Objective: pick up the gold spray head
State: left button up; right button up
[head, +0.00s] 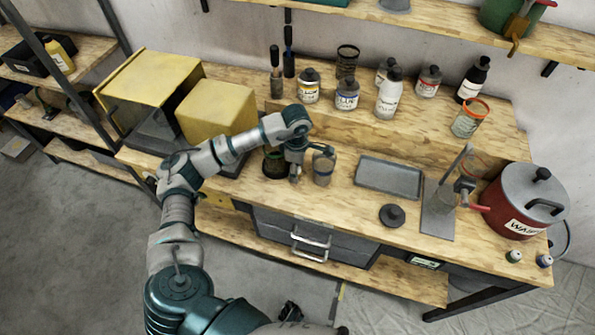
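A gold-brown piece (517,32) hangs at the front edge of the upper right shelf, against a green container with a red handle (503,14). It may be the gold spray head, but its shape is too small to be sure. My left gripper (295,172) points down over the bench, far to the left of that piece. It is between a dark green-rimmed jar (274,163) and a glass jar with a grey top (323,168). Its fingers are too small to tell whether they are open or touch either jar. My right gripper is not in view.
Several labelled bottles (388,95) stand on the raised back ledge. A grey tray (389,178), a black knob-topped disc (392,215), a stand (440,205) and a red pot (518,203) occupy the right. Yellow boxes (216,109) crowd the left. Bare wood shows in front of the tray.

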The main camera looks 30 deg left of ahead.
pick_arm(q)
jog(key=shift+a+f, duration=0.15)
jog(key=shift+f, duration=0.05)
grip_shut()
jog(key=shift+r, duration=0.2)
jog(key=shift+r, duration=0.2)
notch_tip(320, 180, up, 3)
jog(key=shift+r, duration=0.1)
jog(key=s+d+r, duration=0.1)
jog(key=s+d, duration=0.8)
jog(key=s, duration=0.4)
jog(key=shift+s, duration=0.15)
